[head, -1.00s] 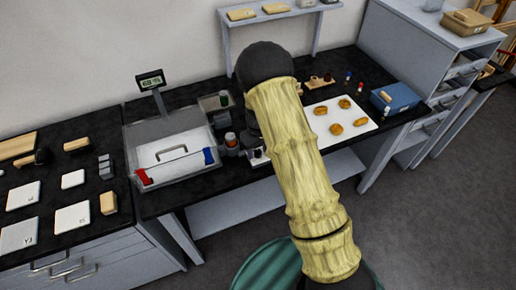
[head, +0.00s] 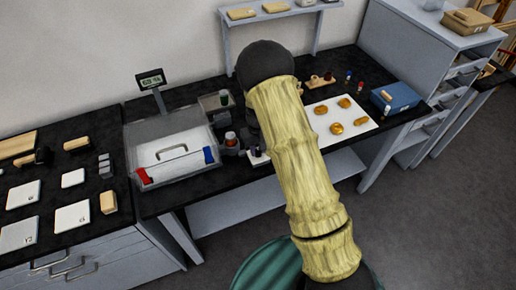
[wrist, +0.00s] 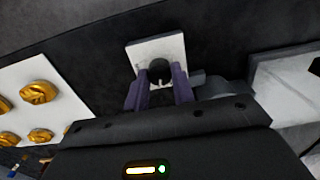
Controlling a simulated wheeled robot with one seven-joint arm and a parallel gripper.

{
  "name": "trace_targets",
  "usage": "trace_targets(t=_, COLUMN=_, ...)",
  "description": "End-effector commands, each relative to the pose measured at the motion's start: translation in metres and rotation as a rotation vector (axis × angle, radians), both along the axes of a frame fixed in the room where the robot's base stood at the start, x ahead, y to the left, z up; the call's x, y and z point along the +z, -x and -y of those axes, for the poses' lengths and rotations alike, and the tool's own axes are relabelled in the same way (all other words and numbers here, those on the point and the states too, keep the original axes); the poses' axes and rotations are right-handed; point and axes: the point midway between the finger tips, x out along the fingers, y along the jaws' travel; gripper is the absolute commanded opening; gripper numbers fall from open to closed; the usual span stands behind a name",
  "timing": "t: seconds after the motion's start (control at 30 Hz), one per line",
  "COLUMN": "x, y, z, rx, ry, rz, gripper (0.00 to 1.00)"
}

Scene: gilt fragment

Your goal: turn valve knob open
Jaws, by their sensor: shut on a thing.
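The valve knob (wrist: 159,69) is dark and round and sits on a small white plate (wrist: 146,52) in the wrist view. My gripper (wrist: 160,82) has its two purple fingers on either side of the knob, shut on it. The fingers hide the knob's lower sides. In the head view, the white plate (head: 258,159) shows beside my arm, and my arm hides most of the gripper and knob. The knob's exact angle is hard to tell.
A clear-walled box (head: 136,160) with a handled white panel stands left of the plate. A display (head: 151,79) on a post rises behind it. A red-topped jar (head: 231,138) stands close to my gripper. A white sheet (head: 323,135) with gold pieces lies right.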

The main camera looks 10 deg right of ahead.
Motion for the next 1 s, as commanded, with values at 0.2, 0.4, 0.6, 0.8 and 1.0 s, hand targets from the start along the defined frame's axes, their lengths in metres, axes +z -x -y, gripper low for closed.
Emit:
trace_targets(t=0.2, x=0.0004, y=-0.0003, z=0.0006, rx=-0.175, ry=0.001, rz=0.001, gripper=0.02)
trace_targets(t=0.4, x=0.0006, y=-0.0001, z=0.0004, rx=-0.362, ry=0.001, rz=0.001, gripper=0.02)
trace_targets(t=0.6, x=0.0010, y=-0.0002, z=0.0004, rx=-0.554, ry=0.000, rz=0.001, gripper=0.02)
trace_targets(t=0.8, x=0.0015, y=-0.0002, z=0.0009, rx=-0.744, ry=0.000, rz=0.002, gripper=0.02)
trace_targets(t=1.0, x=0.0017, y=-0.0001, z=0.0005, rx=-0.934, ry=0.000, rz=0.002, gripper=0.02)
